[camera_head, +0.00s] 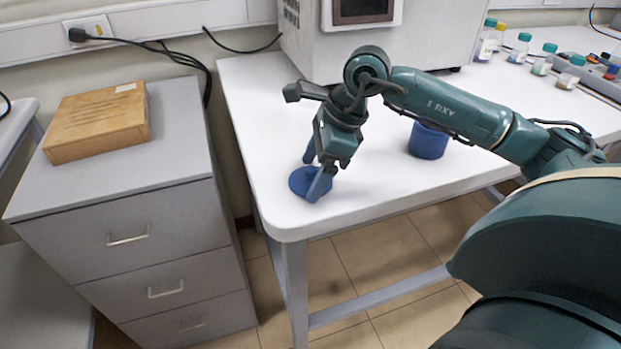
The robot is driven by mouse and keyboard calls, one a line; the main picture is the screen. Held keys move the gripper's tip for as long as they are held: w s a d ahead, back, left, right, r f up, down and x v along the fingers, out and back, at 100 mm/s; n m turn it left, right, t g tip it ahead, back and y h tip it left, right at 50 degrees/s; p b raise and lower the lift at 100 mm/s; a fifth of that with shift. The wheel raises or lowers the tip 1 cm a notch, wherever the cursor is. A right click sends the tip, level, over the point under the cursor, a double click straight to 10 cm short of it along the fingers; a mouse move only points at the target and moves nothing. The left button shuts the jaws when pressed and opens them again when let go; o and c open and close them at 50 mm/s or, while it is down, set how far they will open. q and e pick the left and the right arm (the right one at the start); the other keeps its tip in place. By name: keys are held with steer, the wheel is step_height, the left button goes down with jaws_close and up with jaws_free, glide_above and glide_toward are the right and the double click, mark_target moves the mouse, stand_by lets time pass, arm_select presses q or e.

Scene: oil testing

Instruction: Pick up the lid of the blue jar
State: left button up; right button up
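The blue lid (298,184) is a flat round disc at the front left part of the white table. It looks level; I cannot tell whether it rests on the table or is just above it. The blue jar (428,142) stands upright on the table to the right, with my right arm in front of its top. My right gripper (313,177) points down at the lid. Its fingers are apart, one at the far edge and one across the near side. Whether they press on the lid is not clear. My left gripper is not in view.
The white table (262,120) has a free front edge close to the lid. A large machine (430,40) stands at the back. Several small bottles (520,48) and a tray are at the back right. A wooden box (98,120) lies on the grey drawer cabinet at left.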

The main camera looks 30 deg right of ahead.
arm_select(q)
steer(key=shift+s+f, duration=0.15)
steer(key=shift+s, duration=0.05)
arm_select(e)
steer(key=c, duration=0.7)
steer(key=shift+o, duration=0.2)
